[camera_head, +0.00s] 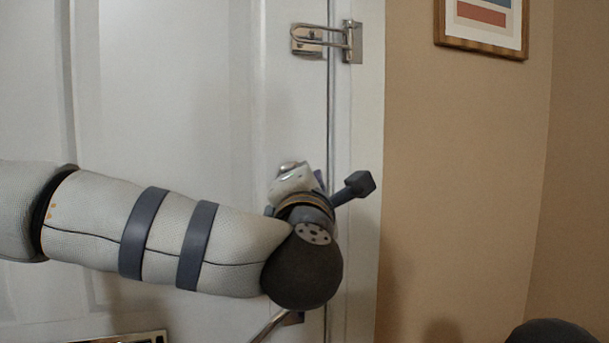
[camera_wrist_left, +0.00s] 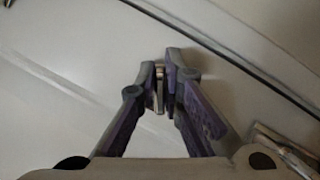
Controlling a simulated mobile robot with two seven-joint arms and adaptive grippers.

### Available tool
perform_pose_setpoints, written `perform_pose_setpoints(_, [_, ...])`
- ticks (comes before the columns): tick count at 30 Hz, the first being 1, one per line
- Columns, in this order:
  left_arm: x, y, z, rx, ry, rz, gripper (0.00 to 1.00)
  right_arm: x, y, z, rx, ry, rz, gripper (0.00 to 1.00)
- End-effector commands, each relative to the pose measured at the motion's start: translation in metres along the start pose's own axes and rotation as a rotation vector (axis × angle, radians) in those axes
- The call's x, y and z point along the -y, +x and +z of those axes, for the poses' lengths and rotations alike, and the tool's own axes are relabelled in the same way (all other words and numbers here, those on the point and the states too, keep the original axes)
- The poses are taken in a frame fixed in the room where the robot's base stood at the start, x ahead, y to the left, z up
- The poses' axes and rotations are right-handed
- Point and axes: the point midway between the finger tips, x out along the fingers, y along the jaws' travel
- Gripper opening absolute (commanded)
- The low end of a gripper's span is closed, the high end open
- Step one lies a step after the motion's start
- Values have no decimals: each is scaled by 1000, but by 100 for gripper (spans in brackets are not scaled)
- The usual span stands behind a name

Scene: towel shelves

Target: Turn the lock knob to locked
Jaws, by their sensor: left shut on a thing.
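The lock knob (camera_wrist_left: 159,90) is a small, thin metal piece on the white door, between my left gripper's fingers in the left wrist view. My left gripper (camera_wrist_left: 164,78) is shut on it, with a purple-grey finger on each side. In the head view, my left arm reaches in from the left and my wrist covers most of the gripper and the knob. A bit of shiny metal (camera_head: 289,166) shows just above the wrist, near the door's right edge. The knob's exact angle cannot be told. My right gripper is not in view.
A metal swing-bar latch (camera_head: 320,40) is mounted higher on the door (camera_head: 170,90) and frame. A lever handle (camera_head: 268,326) shows partly below my wrist. A tan wall (camera_head: 460,170) with a framed picture (camera_head: 485,22) is on the right.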

Motion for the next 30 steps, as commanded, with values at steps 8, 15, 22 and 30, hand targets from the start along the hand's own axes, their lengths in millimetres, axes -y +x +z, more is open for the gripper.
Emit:
perform_pose_setpoints(8, [2,0,-1,-1,221,-90,0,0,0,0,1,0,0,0])
perform_pose_setpoints(15, [4,0,-1,-1,362,-149,0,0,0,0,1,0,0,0])
perform_pose_setpoints(22, [5,0,-2,-2,442,-183,0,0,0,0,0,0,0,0])
perform_pose_setpoints(30, [6,0,-2,-2,476,-198,0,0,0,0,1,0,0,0])
